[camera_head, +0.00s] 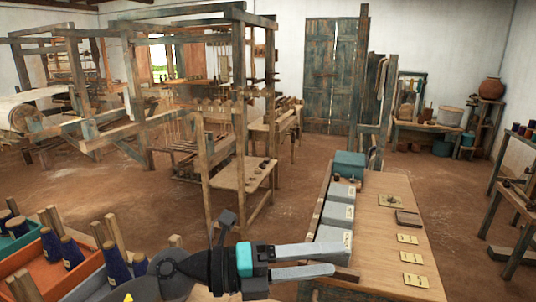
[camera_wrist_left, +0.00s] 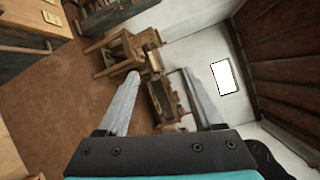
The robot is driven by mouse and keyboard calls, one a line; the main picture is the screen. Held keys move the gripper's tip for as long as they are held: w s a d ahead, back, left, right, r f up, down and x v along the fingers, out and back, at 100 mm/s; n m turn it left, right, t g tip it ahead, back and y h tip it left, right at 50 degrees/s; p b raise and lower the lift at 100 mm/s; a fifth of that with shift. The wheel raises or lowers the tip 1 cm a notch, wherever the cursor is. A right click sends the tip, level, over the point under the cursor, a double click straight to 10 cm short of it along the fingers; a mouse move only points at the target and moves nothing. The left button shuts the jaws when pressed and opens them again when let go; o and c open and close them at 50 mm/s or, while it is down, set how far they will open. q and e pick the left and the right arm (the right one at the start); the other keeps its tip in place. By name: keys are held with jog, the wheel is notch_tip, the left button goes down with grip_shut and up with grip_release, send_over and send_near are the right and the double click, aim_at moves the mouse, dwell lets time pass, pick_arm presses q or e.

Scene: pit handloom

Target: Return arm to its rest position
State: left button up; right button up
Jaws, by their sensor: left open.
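My left gripper (camera_head: 334,259) reaches in from the bottom of the head view, its two grey fingers pointing right and parted. Nothing is between them. In the picture the fingertips lie in front of the near end of a wooden table (camera_head: 385,240); whether they touch anything there I cannot tell. In the left wrist view the gripper (camera_wrist_left: 159,72) is also open and empty, with the room tilted behind it. My right gripper does not show.
Grey boxes (camera_head: 336,213) and a teal box (camera_head: 349,165) line the table's left side. Trays with blue cones (camera_head: 70,252) stand at lower left. A small wooden stand (camera_head: 238,174) and a big loom frame (camera_head: 130,80) are beyond. Bare floor (camera_head: 440,180) lies right.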

pick_arm(q)
jog(key=w+a+r+n+t+y, duration=0.25)
jog(key=a+n+t, duration=0.25)
jog(key=n+t, duration=0.4)
jog(key=w+a+r+n+t+y, duration=0.1)
jog(key=w+a+n+t+y, duration=0.3)
jog(key=n+t, duration=0.55)
jog(key=s+a+f+n+g+y, duration=0.2)
jog(key=a+f+n+g+y, duration=0.3)
jog(key=a+f+n+y, duration=0.8)
jog(key=s+a+f+n+g+h, duration=0.1)
jog(key=s+f+n+g, duration=0.1)
jog(key=s+f+g, duration=0.6)
jog(key=s+a+f+n+g+h, duration=0.1)
jog(key=s+f+n+g, duration=0.25)
jog(key=s+f, duration=0.8)
jog(key=s+f+m+g+b, duration=0.1)
jog(key=s+f+g+b, duration=0.2)
jog(key=f, duration=1.8)
jog(key=s+a+f+b, duration=0.2)
jog(key=s+f+b, duration=0.1)
jog(key=s+f, duration=1.4)
jog(key=shift+a+f, duration=0.2)
jog(key=shift+f, duration=0.7)
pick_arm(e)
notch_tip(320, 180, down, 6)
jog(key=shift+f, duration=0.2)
